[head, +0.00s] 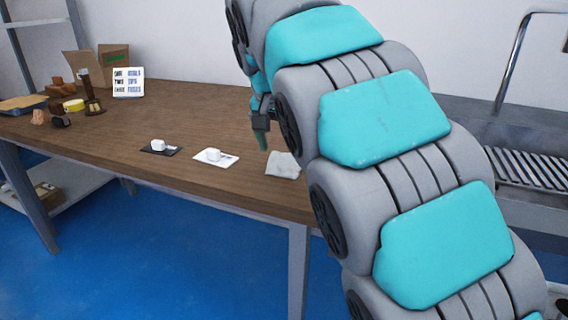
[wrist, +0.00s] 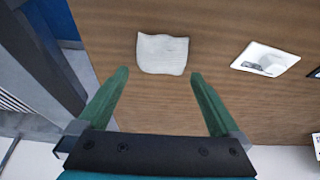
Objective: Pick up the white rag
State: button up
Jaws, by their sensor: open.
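The white rag (head: 283,165) lies flat on the wooden table near its front edge, partly beside my arm in the head view. In the wrist view the rag (wrist: 162,54) is a pale, roughly square cloth just beyond my fingertips, between their lines. My gripper (wrist: 160,75) is open and empty, with two green fingers spread apart. In the head view my gripper (head: 262,138) hangs above the table, behind the rag, partly hidden by my arm.
A white tray (head: 228,160) with a small white item sits left of the rag, and a black tray (head: 172,152) farther left. A sign (head: 128,83), a cardboard box (head: 112,58) and several small objects stand at the table's far left. A metal rack (head: 528,170) is at right.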

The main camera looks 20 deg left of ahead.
aim_at(284, 153)
jog(key=shift+x, duration=1.7)
jog(key=shift+s, duration=0.1)
jog(key=c, duration=1.1)
